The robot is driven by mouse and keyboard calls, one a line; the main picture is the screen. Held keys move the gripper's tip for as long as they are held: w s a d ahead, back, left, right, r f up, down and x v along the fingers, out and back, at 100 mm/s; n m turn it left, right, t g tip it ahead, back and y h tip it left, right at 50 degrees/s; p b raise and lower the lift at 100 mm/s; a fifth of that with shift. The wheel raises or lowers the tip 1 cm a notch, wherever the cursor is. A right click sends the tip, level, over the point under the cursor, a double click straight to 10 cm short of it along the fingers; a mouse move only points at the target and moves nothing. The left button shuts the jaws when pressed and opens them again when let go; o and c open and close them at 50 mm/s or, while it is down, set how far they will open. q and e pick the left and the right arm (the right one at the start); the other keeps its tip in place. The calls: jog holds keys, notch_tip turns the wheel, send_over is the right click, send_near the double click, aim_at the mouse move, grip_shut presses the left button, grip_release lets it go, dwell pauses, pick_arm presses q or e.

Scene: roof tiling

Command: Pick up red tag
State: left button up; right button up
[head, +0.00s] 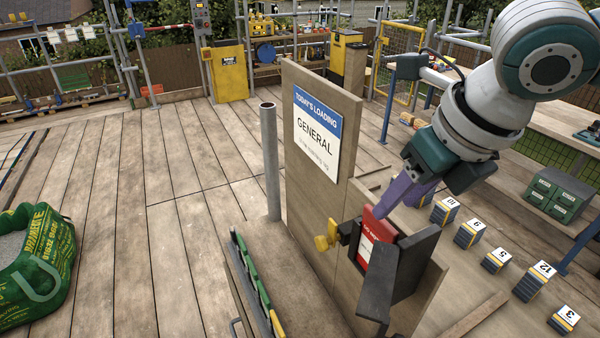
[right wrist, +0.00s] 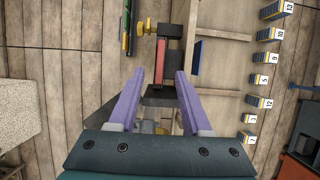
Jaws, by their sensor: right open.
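The red tag (head: 367,228), with white lettering, stands upright in a dark holder (head: 413,254) on the wooden board at the centre right of the head view. In the right wrist view the red tag (right wrist: 160,62) shows as a narrow red strip seen edge-on. My right gripper (head: 385,207) has purple fingers and comes down from the upper right, close to the tag's top. In the right wrist view its open fingers (right wrist: 158,74) lie either side of the strip, with gaps; I cannot tell the remaining height. My left gripper is not in view.
A yellow knob (head: 327,242) sticks out left of the holder. A tall board with a "GENERAL" sign (head: 316,133) and a grey post (head: 270,160) stand behind. Numbered blocks (head: 470,233) lie to the right. A green bag (head: 38,262) sits on open planks at left.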

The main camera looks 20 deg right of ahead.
aim_at(386, 223)
jog(key=shift+w+f+p, duration=0.2)
jog(key=shift+f+p, duration=0.15)
jog(key=shift+f, duration=0.2)
jog(key=p+x, duration=0.1)
jog(key=x, duration=0.2)
jog(key=shift+f, duration=0.1)
jog(key=shift+w+f, duration=0.25)
jog(key=shift+f, duration=0.3)
jog(key=shift+c, duration=0.3)
jog(key=c, duration=0.4)
grip_shut()
